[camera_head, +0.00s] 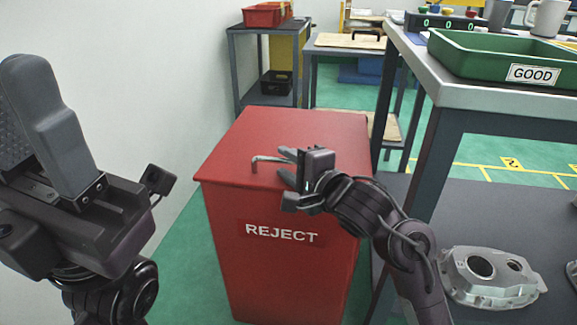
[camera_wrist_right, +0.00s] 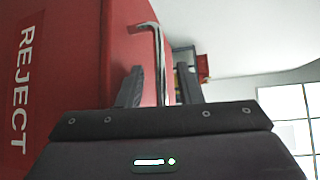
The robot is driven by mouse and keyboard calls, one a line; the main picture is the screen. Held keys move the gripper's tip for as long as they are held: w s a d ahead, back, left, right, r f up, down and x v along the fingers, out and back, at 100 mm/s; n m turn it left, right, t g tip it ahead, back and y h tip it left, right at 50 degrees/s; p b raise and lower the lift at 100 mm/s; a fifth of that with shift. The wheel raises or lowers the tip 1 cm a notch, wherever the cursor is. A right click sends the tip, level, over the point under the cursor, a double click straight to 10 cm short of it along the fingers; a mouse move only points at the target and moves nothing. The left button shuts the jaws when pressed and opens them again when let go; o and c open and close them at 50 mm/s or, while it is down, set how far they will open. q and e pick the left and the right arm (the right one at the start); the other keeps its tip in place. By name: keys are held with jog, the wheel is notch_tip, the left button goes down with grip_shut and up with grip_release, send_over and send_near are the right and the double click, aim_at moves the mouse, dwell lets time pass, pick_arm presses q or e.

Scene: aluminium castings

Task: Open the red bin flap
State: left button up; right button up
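The red bin (camera_head: 285,240), lettered REJECT, stands on the floor with its flat red flap (camera_head: 290,130) lying closed on top. A bent metal handle (camera_head: 268,159) sticks up near the flap's left front; it also shows in the right wrist view (camera_wrist_right: 160,60). My right gripper (camera_head: 284,166) is at the handle from the right. Its two fingers (camera_wrist_right: 160,88) are apart with the handle between them, and gaps show on both sides. My left gripper (camera_head: 45,110) is raised at the left, away from the bin; its finger gap is not clear.
A workbench (camera_head: 470,97) stands right of the bin, with a green GOOD tray (camera_head: 480,70) on top and an aluminium casting (camera_head: 490,275) on its lower shelf. A white wall (camera_head: 130,80) runs along the left. A shelf with a red crate (camera_head: 267,14) is behind.

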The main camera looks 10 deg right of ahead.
jog(key=shift+c, duration=0.2)
grip_shut()
